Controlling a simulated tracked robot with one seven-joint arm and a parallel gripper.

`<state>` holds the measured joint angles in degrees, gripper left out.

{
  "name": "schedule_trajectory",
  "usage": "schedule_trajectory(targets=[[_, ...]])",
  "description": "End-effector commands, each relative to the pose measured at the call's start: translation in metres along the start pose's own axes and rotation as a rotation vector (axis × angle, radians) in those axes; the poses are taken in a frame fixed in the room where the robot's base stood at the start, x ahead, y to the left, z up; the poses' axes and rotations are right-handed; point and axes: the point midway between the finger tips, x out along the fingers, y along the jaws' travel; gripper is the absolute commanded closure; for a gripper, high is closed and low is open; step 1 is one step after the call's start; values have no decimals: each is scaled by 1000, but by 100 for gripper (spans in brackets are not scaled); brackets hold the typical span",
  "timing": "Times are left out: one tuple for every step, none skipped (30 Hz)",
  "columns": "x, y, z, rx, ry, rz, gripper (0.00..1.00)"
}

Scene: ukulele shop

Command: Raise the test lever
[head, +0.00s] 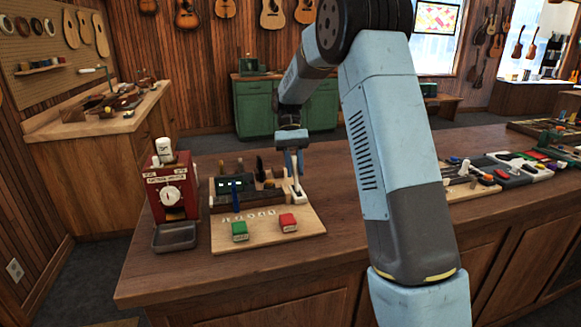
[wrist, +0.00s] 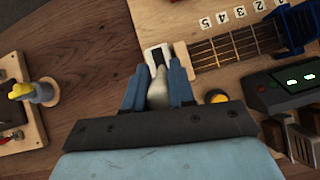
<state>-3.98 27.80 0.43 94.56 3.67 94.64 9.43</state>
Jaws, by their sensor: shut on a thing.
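The test lever (head: 297,194) is a white lever on the right edge of a light wooden board (head: 262,243) on the counter. In the wrist view its pale, rounded grip (wrist: 157,92) sits between my two blue fingers, in front of a white plate with a dark slot (wrist: 156,56). My gripper (head: 293,174) reaches down to the lever from above and is shut on it (wrist: 158,78). The fingers hide the sides of the grip. I cannot tell exactly how far the lever is tilted.
Several pedals and small parts lie to the right. The counter front is clear.

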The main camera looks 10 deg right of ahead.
Motion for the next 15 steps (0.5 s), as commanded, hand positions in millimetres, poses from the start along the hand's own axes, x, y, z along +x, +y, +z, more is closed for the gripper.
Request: schedule_trajectory(targets=[[0,-1,0,-1,-9,0,100],[0,-1,0,-1,-16,2,100],[0,-2,0,-1,-25,4,100],[1,-2,1,-1,-30,6,100],[1,-3,1,-2,-33,7,100],[1,-3,1,-2,-37,9,100],[1,-4,1,-2,-39,10,100],[1,-4,1,-3,-41,11,100],[2,-5,1,-3,-43,12,100],[2,-5,2,-4,-43,13,100],[2,-6,2,-4,-43,14,100],[2,-6,2,-5,-43,15,100],[2,-7,2,-5,-43,15,100],[2,-7,2,-6,-43,16,100],[2,-7,2,-6,-43,17,100]])
